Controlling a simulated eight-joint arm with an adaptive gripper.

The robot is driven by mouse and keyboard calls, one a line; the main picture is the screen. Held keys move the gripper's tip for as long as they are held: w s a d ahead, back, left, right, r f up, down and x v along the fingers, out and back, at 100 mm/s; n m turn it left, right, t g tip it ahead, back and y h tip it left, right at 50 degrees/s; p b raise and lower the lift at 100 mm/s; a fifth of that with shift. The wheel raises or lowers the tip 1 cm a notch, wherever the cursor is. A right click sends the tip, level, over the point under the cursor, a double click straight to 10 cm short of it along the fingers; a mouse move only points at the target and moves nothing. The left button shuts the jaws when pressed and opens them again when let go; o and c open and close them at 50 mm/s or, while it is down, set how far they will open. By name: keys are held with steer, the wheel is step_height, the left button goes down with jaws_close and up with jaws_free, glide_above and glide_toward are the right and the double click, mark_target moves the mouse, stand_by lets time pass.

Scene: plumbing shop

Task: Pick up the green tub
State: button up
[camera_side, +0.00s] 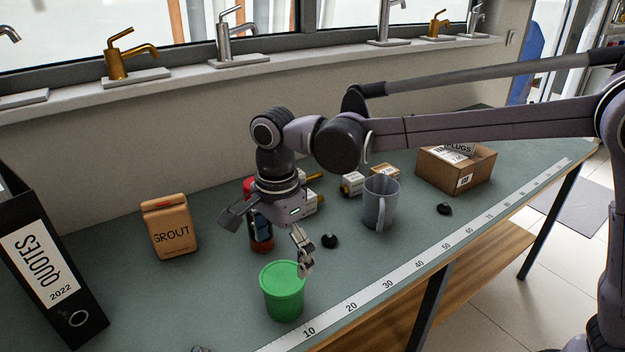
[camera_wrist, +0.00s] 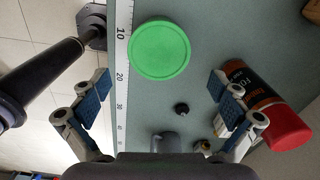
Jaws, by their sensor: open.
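The green tub (camera_side: 283,293) stands upright on the bench near the ruler strip, its green lid facing up. In the wrist view the green tub (camera_wrist: 159,50) shows as a round lid at the top, ahead of my fingertips. My gripper (camera_side: 268,238) is open and empty, above the bench and behind the tub in the side view. One finger overlaps the tub's right rim in that view; I cannot tell whether it touches. In the wrist view my gripper's (camera_wrist: 160,88) blue-padded fingers are spread wide, with nothing between the pads.
A red-capped can (camera_wrist: 265,105) stands or lies close by my right-hand finger in the wrist view. A grey jug (camera_side: 380,205), a dark plug (camera_side: 329,241), a grout bag (camera_side: 170,228), a cardboard box (camera_side: 456,168) and a binder (camera_side: 48,270) are on the bench.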

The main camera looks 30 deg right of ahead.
mark_target(282, 276)
step_height(282, 276, down, 6)
steer(key=shift+a+r, duration=0.15)
steer(key=shift+r, duration=0.05)
steer(key=shift+s+a+f, duration=0.1)
steer(key=shift+a+f, duration=0.05)
steer(key=shift+f, duration=1.2)
steer(key=shift+s+a+f, duration=0.1)
steer(key=shift+a+f, duration=0.05)
steer(key=shift+f, duration=1.15)
steer(key=c, duration=1.1)
